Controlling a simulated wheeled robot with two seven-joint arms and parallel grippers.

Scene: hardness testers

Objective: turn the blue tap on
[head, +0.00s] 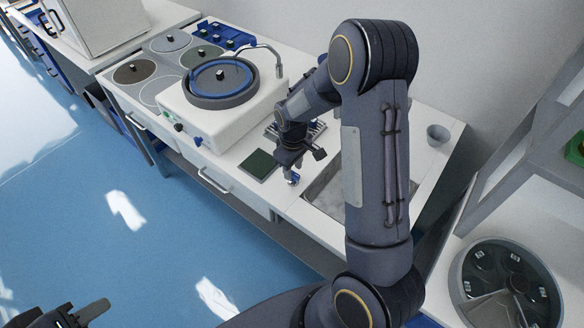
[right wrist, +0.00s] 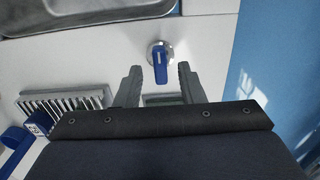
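The blue tap (right wrist: 161,62) is a small blue lever on a round metal base, set in the white counter near the sink. In the right wrist view it stands just beyond the fingertips, roughly midway between them. In the head view the tap (head: 292,178) shows small below my right gripper (head: 301,158). My left gripper (head: 82,312) is at the lower left corner of the head view, far from the tap and partly cut off.
The sink basin (head: 325,192) lies right of the tap, partly behind my right arm. A dark green pad (head: 258,165) lies on its left. A white polishing machine (head: 200,115) with a curved spout stands further left. A slotted rack (right wrist: 65,103) is near the right gripper.

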